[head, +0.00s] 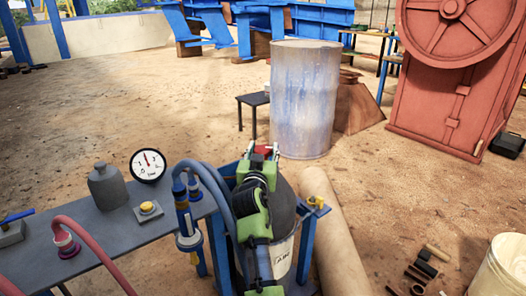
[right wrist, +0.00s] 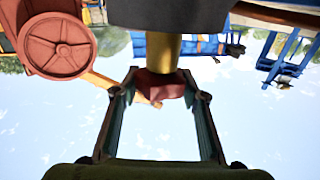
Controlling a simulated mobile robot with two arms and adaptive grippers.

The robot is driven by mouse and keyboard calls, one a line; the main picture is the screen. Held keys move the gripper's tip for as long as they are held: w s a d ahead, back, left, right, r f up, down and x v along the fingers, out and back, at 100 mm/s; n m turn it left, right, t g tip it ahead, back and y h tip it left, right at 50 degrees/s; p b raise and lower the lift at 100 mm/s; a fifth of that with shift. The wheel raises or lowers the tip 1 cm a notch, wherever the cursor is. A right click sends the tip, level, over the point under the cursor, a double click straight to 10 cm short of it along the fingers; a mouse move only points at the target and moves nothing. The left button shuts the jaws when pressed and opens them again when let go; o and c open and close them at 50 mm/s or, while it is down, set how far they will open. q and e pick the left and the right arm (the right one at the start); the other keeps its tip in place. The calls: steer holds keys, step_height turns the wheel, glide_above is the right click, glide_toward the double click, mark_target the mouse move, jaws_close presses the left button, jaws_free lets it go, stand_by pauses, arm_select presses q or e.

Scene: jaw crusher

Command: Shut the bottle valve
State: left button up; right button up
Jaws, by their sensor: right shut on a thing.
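The bottle (head: 284,212) stands at the end of the bench, with a dark grey shoulder and a pale body lettered "ABC". In the right wrist view its dark underside or shoulder (right wrist: 195,12) fills the top middle, with a brass stem (right wrist: 163,52). The red valve handle (right wrist: 160,84) sits at the end of the stem. A bit of red (head: 264,150) also shows at the fingertips in the head view. My right gripper (right wrist: 160,90) is shut on the red handle, with a finger on each side. My arm hides much of the bottle in the head view. My left gripper is not in view.
The bench (head: 110,235) carries a gauge (head: 148,165), a small grey bottle (head: 105,186), a yellow button (head: 149,209) and hoses. A blue hose (head: 215,180) arcs close beside my right arm. A metal drum (head: 304,100) and red crusher (head: 450,90) stand beyond open sandy ground.

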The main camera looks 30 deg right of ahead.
mark_target(263, 147)
steer(key=shift+r, duration=0.15)
steer(key=o, duration=1.1)
steer(key=shift+o, duration=0.2)
step_height(263, 147, up, 10)
steer(key=shift+f, duration=0.1)
